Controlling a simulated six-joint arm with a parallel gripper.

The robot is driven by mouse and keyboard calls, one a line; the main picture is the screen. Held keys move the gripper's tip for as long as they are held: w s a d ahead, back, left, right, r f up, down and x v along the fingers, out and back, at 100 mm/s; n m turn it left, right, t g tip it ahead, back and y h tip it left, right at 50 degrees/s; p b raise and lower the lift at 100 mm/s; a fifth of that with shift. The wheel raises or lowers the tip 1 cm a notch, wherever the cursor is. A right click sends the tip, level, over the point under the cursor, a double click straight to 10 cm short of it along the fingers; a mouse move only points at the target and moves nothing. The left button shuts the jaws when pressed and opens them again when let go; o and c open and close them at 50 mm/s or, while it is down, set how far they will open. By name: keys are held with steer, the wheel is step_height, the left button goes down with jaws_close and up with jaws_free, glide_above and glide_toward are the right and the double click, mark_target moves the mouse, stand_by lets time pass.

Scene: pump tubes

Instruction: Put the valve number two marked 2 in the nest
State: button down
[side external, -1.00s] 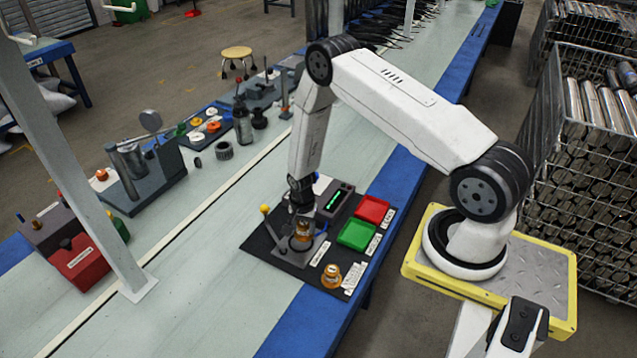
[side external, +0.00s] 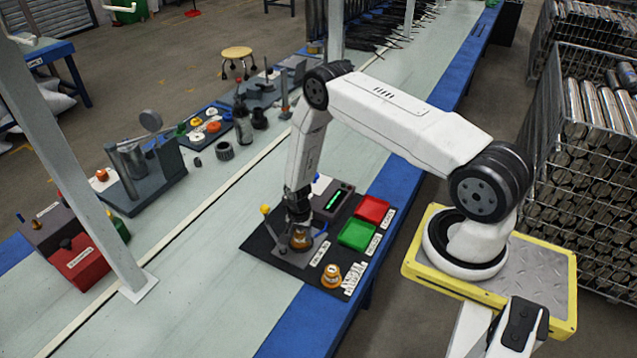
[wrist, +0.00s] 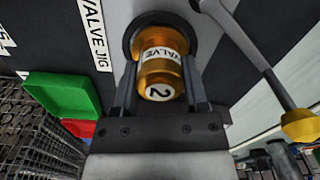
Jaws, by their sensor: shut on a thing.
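The brass-coloured valve marked 2 (wrist: 160,72) is between the two fingers of my gripper (wrist: 160,95), which is shut on it. In the wrist view its far end is at the dark round nest (wrist: 132,38), within the ring's outline; whether it is fully seated is hidden. In the side view my gripper (side external: 300,222) points down with the valve (side external: 301,240) low over the jig on the black mat (side external: 268,246). A second brass-coloured valve (side external: 330,276) stands on the mat's near part.
A green tray (side external: 357,235) and a red tray (side external: 372,209) lie right of the jig, with a grey box with a green display (side external: 338,200) behind. A yellow-knobbed lever (side external: 265,209) rises at the jig's left.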

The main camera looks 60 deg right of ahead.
mark_target(300, 231)
steer(key=shift+f, duration=0.2)
steer(key=shift+c, duration=0.5)
jaws_free()
steer(key=shift+r, duration=0.1)
step_height(300, 231, up, 12)
stand_by(0.7)
steer(key=shift+r, duration=0.15)
stand_by(0.4)
